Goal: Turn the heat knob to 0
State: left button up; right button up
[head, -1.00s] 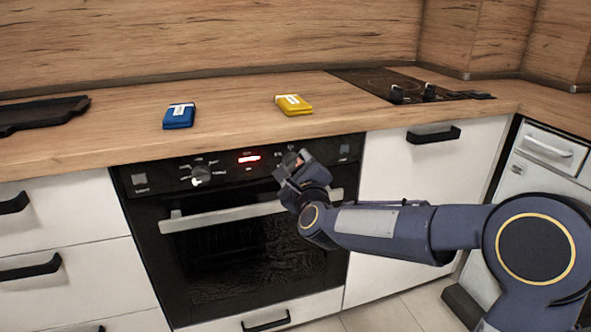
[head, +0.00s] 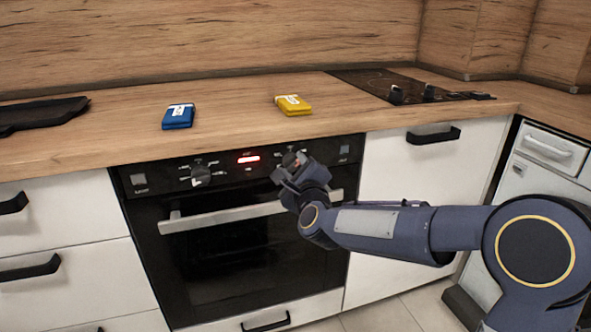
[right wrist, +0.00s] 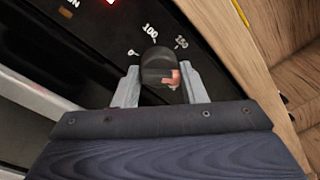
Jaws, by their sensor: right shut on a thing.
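The heat knob is the right-hand dial on the black oven panel. In the right wrist view the round dark knob (right wrist: 158,68) sits between the two grey fingers of my right gripper (right wrist: 160,86). The gripper is shut on it. Printed marks "0", "100" and "150" show around the knob, and a reddish mark shows on its near side. In the head view my right gripper (head: 292,166) is at the panel and covers most of this knob. My left gripper is not in view.
The oven (head: 240,250) has a second knob (head: 200,175) at left and a lit red display (head: 248,159). Its handle bar (head: 225,215) runs below the panel. Blue (head: 178,117) and yellow (head: 294,105) packets lie on the counter, with a hob (head: 395,85) at right.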

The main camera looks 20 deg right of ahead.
jog(key=n+b, duration=0.1)
jog(key=n, duration=0.2)
jog(key=shift+f, duration=0.15)
jog(key=n, duration=0.2)
jog(key=n+b, duration=0.1)
jog(key=n, duration=0.2)
jog(key=shift+t+y, duration=0.3)
jog(key=n, duration=0.4)
jog(key=shift+n+b, duration=0.35)
jog(key=shift+n, duration=0.05)
jog(key=n+y, duration=0.1)
jog(key=n, duration=0.6)
jog(key=shift+n+p, duration=0.3)
jog(key=shift+n, duration=0.1)
jog(key=n+y+p, duration=0.1)
jog(key=n, duration=0.3)
jog(key=shift+n, duration=0.4)
jog(key=n+p, duration=0.1)
jog(key=n, duration=0.3)
jog(key=shift+n, duration=0.3)
jog(key=shift+n+p, duration=0.75)
jog(key=shift+n, duration=1.15)
